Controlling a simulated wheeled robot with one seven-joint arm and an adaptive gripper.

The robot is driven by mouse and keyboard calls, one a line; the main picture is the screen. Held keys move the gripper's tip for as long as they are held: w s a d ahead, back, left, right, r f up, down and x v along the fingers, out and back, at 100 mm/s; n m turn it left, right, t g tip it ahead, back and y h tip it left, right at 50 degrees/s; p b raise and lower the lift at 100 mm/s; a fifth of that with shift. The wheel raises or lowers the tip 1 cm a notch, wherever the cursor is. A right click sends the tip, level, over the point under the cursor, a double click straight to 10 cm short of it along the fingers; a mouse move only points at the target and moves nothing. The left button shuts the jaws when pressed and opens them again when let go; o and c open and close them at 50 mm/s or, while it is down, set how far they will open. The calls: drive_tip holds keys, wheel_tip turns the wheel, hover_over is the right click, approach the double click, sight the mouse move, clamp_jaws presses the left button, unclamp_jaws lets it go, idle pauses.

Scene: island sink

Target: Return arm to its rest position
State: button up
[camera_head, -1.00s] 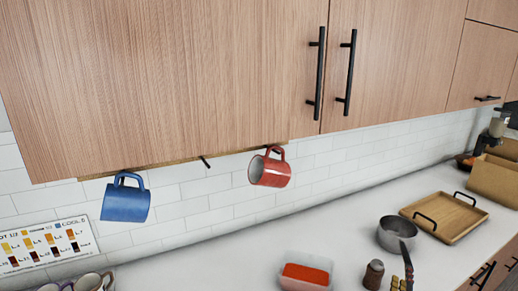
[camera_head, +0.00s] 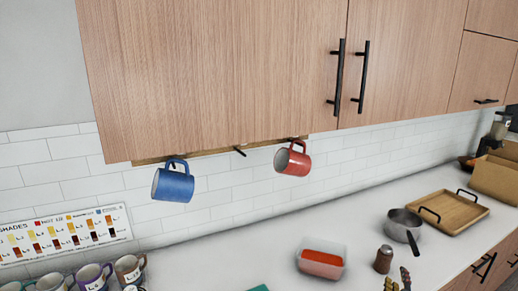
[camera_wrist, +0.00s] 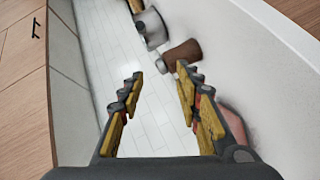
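My gripper (camera_wrist: 158,75) is open in the wrist view, its two black and yellow fingers well apart with nothing between them. Its fingertips also show at the bottom edge of the head view (camera_head: 398,283), low over the counter beside a brown shaker. A blue mug (camera_head: 173,184) and a red mug (camera_head: 293,160) hang from hooks under the wooden wall cabinet (camera_head: 220,70), both clear of my gripper. Most of my arm is out of view.
A clear container with red contents (camera_head: 321,261), the brown shaker (camera_head: 383,259), a metal pot (camera_head: 402,224) and a wooden tray (camera_head: 452,212) stand on the white counter. Several mugs (camera_head: 92,277) stand at the lower left. Counter between them and the container is mostly clear.

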drive_tip(key=s+a+r+m+g+y, duration=0.15)
drive_tip(key=a+r+y, duration=0.3)
drive_tip(key=a, duration=0.55)
drive_tip(key=s+a+r+m+g+y, duration=0.1)
drive_tip(key=s+a, duration=0.3)
drive_tip(key=s, duration=0.4)
drive_tip(key=s+a+r+m+g+y, duration=0.1)
drive_tip(key=s+a+r+m+g, duration=0.1)
drive_tip(key=s+a, duration=0.3)
drive_tip(key=s+a+r+m+g+y, duration=0.1)
drive_tip(key=s+a, duration=0.4)
drive_tip(key=s, duration=0.5)
drive_tip(key=shift+s+a+r+m+g, duration=0.25)
drive_tip(key=shift+s+r+m+g, duration=0.2)
drive_tip(key=shift+m+g, duration=0.65)
